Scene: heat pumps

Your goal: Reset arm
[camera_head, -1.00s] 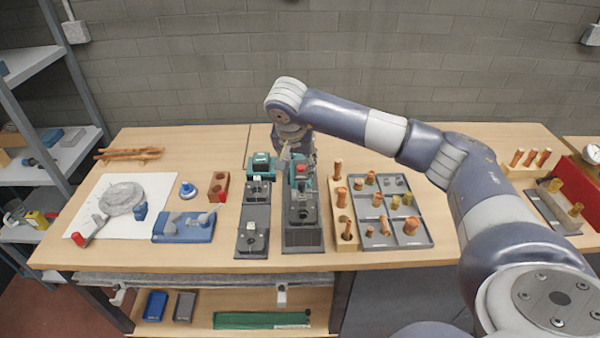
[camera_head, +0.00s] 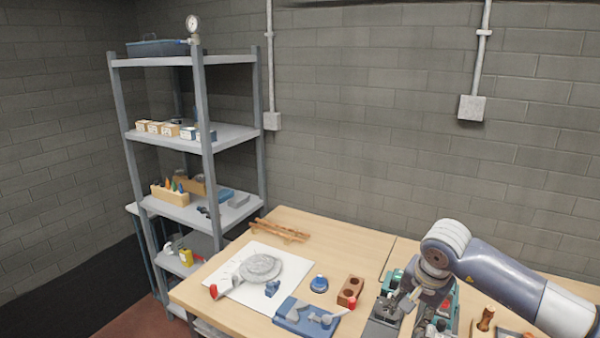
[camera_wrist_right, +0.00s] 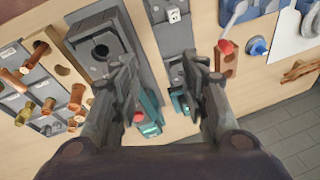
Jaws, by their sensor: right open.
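My right arm comes in from the right in the head view, with its wrist over the workbench (camera_head: 345,236). My right gripper (camera_head: 408,300) points down at the green-and-grey machines and is partly cut off by its own wrist. In the right wrist view the gripper (camera_wrist_right: 168,88) shows two dark fingers spread apart with nothing between them. Below and between them are a dark grey machine (camera_wrist_right: 104,45) with a green part and a red button, and a narrower grey one (camera_wrist_right: 172,35). My left gripper is not in view.
A grey shelf rack (camera_head: 205,130) with bins stands left of the bench. On the bench are a white sheet with a grey disc (camera_head: 260,267), a blue fixture (camera_head: 305,318), a red-brown block (camera_head: 350,290) and wooden sticks (camera_head: 281,231). Copper fittings (camera_wrist_right: 76,95) sit in a tray.

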